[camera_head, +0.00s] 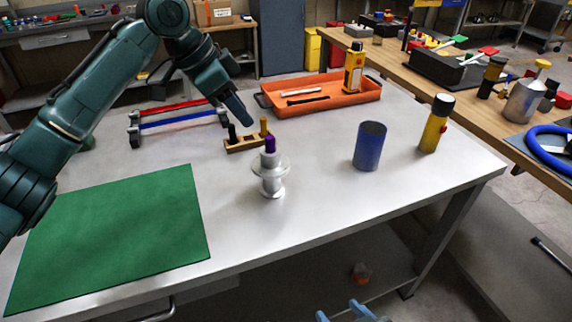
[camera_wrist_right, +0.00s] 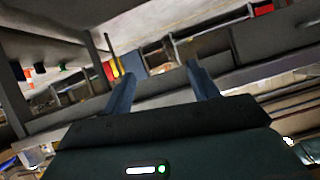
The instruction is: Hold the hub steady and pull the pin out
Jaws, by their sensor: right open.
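The silver flanged hub (camera_head: 271,187) stands upright near the middle of the grey table. A purple pin (camera_head: 270,144) sticks up out of its top. My left gripper (camera_head: 246,119) hangs above and behind the hub, slightly left of it, apart from the pin; its finger gap is not clear from this side. My right gripper (camera_head: 343,312) is below the table's front edge at the bottom of the head view. In the right wrist view its two fingers (camera_wrist_right: 160,88) stand wide apart with nothing between them.
Behind the hub is a wooden block (camera_head: 245,143) with a dark and a yellowish peg. A blue cylinder (camera_head: 369,146) and a yellow bottle (camera_head: 436,124) stand to the right. An orange tray (camera_head: 345,102) lies behind, a red-and-blue rack (camera_head: 180,122) and green mat (camera_head: 110,235) left.

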